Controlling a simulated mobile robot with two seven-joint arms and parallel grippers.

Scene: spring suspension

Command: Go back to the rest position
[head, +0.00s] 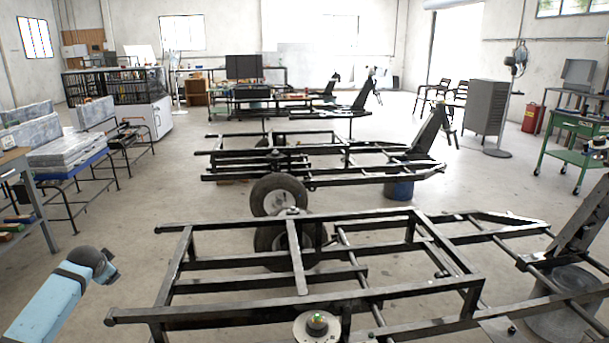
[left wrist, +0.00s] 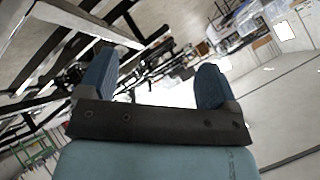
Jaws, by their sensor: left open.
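My left arm reaches in from the lower left of the head view, light blue with a dark wrist. My left gripper (head: 110,265) is at its end, left of the nearest black metal frame (head: 210,316) and apart from it. In the left wrist view my left gripper (left wrist: 155,85) shows two blue fingers spread wide with nothing between them. My right gripper is not in view.
Black trailer-like frames fill the middle, with tyres (head: 278,195) between them. A hub (head: 316,326) sits at the near frame's front. Workbenches with grey blocks (head: 65,150) stand at left, a green table (head: 575,133) at right. Open concrete floor (head: 130,220) lies around my left arm.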

